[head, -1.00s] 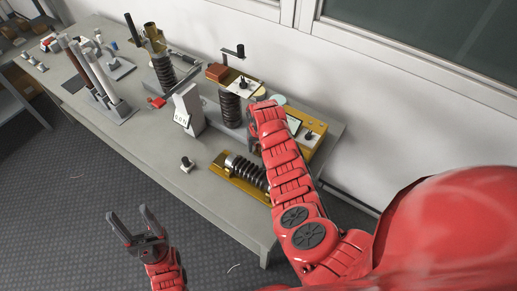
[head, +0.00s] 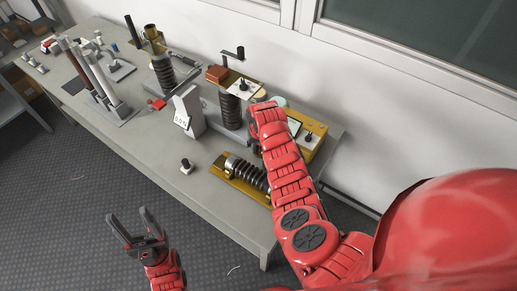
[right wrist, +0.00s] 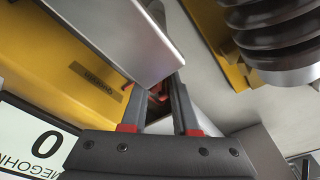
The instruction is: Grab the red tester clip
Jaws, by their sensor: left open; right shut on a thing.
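My right gripper (right wrist: 158,92) is shut on a small red thing, which looks like the red tester clip (right wrist: 156,89). Only a little red shows between the fingertips, beneath a grey metal plate (right wrist: 120,40). In the head view my right forearm hides most of that hand, beside the yellow tester box (head: 308,143). The tester's display (right wrist: 38,140) shows a 0 and part of the word "MEGOHM". My left gripper (head: 130,214) is open and empty, off the table's front edge.
A dark ribbed insulator (right wrist: 270,30) is close to the right gripper. On the table (head: 150,150) stand a grey meter (head: 188,110), a fuse on a yellow base (head: 238,182), a small black knob (head: 186,165) and tall tubes (head: 98,75). A small red object (head: 156,104) lies near the meter.

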